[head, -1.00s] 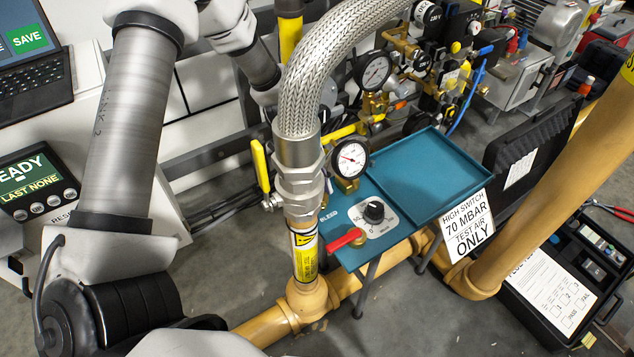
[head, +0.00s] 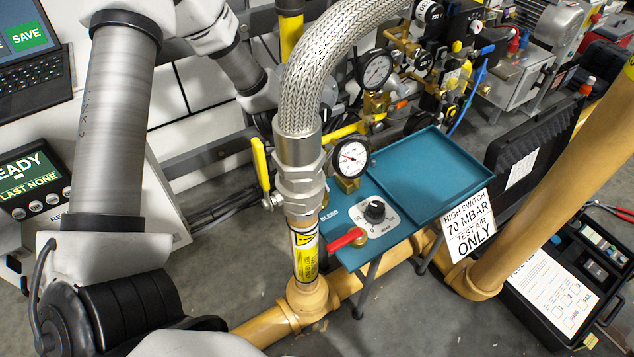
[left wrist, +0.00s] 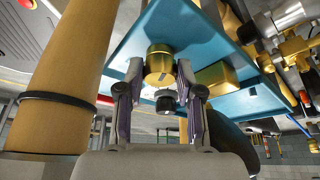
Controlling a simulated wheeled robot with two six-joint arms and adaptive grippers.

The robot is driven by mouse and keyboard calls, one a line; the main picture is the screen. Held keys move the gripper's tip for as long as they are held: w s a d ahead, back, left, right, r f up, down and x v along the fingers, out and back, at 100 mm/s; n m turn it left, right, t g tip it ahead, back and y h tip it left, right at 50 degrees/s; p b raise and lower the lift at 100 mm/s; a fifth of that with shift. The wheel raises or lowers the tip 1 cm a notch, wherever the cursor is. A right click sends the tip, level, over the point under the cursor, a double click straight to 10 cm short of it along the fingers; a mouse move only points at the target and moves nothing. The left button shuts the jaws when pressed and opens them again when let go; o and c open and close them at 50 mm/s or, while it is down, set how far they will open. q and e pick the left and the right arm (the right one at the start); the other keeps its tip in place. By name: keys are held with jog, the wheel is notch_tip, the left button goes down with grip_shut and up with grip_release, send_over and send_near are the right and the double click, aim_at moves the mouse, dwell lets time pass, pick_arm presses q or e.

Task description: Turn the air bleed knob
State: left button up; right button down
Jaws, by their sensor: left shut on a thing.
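A small black round part (left wrist: 165,104) shows between the fingers, nearer the palm. The gripper is hidden there, and I cannot make out the brass knob. My right gripper is in neither view.
A braided hose (head: 315,75) and its metal union (head: 298,180) stand left of the panel. The panel also holds a pressure gauge (head: 350,157), a black dial knob (head: 375,210) and a red lever (head: 346,239). A thick yellow pipe (left wrist: 65,80) stands close left in the wrist view.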

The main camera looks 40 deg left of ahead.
pick_arm(q)
jog(key=n, duration=0.2)
jog(key=n+t, duration=0.1)
jog(key=n, duration=0.1)
jog(key=shift+s+d+n+t+y, duration=0.1)
jog(key=shift+s+n+t+y, duration=0.1)
jog(key=shift+n+t+y, duration=0.15)
dwell(0.4)
jog(key=o, duration=1.2)
jog(key=shift+c, duration=0.2)
